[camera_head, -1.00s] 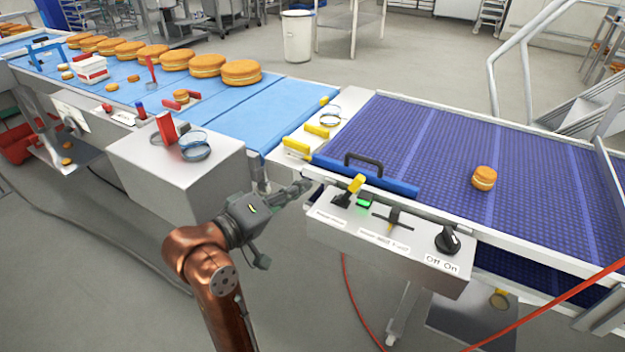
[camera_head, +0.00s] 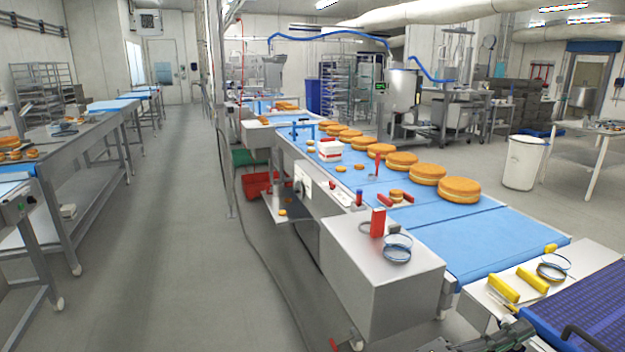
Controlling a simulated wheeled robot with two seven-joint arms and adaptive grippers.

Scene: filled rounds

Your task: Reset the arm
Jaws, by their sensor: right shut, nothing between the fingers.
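Only part of my right gripper (camera_head: 512,332) shows, at the bottom edge of the head view, right of the middle. Its dark grey fingers are shut with nothing between them. It is beside the near white end of the purple conveyor (camera_head: 603,303), right of the steel box (camera_head: 375,290). I cannot tell whether it touches the conveyor. The rest of the right arm is cut off below the frame. My left gripper is not in view.
A blue conveyor (camera_head: 490,243) carries several large filled rounds (camera_head: 459,189). Glass rings (camera_head: 397,249) and a red block (camera_head: 378,222) stand on the steel box. Yellow blocks (camera_head: 503,288) lie by the conveyor end. The floor aisle (camera_head: 180,230) at left is clear.

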